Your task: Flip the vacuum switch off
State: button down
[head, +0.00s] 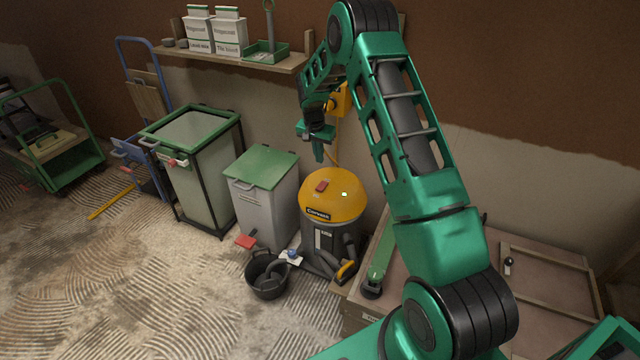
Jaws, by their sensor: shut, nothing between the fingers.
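The vacuum (322,245) stands on the floor near the wall, with a yellow domed top (331,194) and a dark grey body. A red switch (322,186) sits on the left side of the dome. A small pale green light (344,194) glows to its right. My gripper (319,158) hangs above the dome, a little above and left of the switch in the picture, pointing down. It is shut and empty, and appears apart from the vacuum. The switch's exact tilt is too small to tell.
A grey bin with a green lid (262,163) stands left of the vacuum. A black bucket (266,288) is in front. A wooden shelf (225,58) holds boxes above. A yellow box (342,100) is on the wall behind my gripper. A wooden crate (545,262) is at right.

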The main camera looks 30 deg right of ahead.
dwell(0.3)
send_over(321, 187)
jog(key=f, duration=1.2)
jog(key=shift+s+a+f, duration=0.15)
jog(key=shift+s, duration=0.2)
jog(key=shift+f, duration=0.7)
jog(key=shift+a, duration=0.15)
